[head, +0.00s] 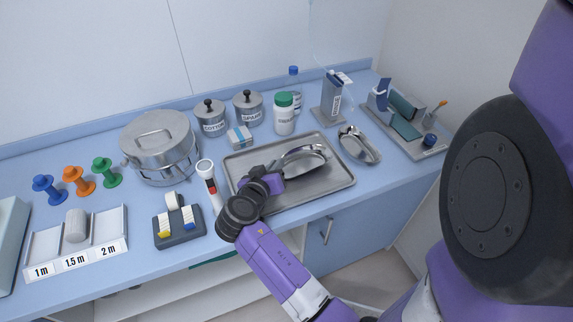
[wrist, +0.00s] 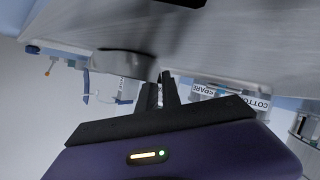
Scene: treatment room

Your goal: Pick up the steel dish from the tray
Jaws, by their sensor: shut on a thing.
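The steel dish (head: 308,158) is a shiny, shallow, elongated bowl over the right half of the steel tray (head: 318,193). My gripper (head: 279,169) reaches in from the left side of the tray and is shut on the near left end of the dish. I cannot tell whether the dish touches the tray floor. In the wrist view, the picture is upside down; the fingers (wrist: 158,91) are close together at the rim of the dish (wrist: 122,64), and the grey tray (wrist: 220,45) fills the top. My gripper hides part of the dish's left end.
A second steel dish (head: 358,146) lies on the counter right of the tray. A white bottle with green cap (head: 284,117), a grey dispenser box (head: 332,102) and lidded jars (head: 211,118) stand behind.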

